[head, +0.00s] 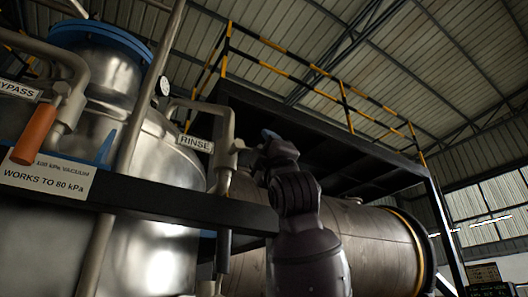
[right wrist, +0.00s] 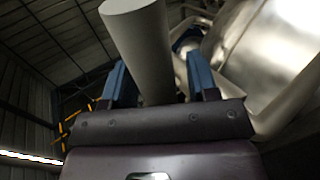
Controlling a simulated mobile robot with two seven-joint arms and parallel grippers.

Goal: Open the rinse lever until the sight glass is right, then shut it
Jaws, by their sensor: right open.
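The RINSE label (head: 195,143) hangs on a grey pipe with a valve body (head: 225,128) in the head view. My right gripper (head: 268,135) is just right of this valve, its blue fingertips partly hidden by my own wrist. In the right wrist view, the open right gripper (right wrist: 158,78) has a pale grey cylinder (right wrist: 138,35) showing between its two blue fingers. I cannot tell whether it touches them or whether it is the rinse lever. A dark grey bar (head: 224,250) hangs below the valve. I cannot make out a sight glass. My left gripper is out of view.
A BYPASS valve with an orange handle (head: 35,133) is at left, above a WORKS TO 80 kPa sign (head: 47,178). A round gauge (head: 163,86) sits on the steel vessel (head: 160,165). A black rail (head: 150,205) crosses in front; a large horizontal drum (head: 375,240) lies behind my arm.

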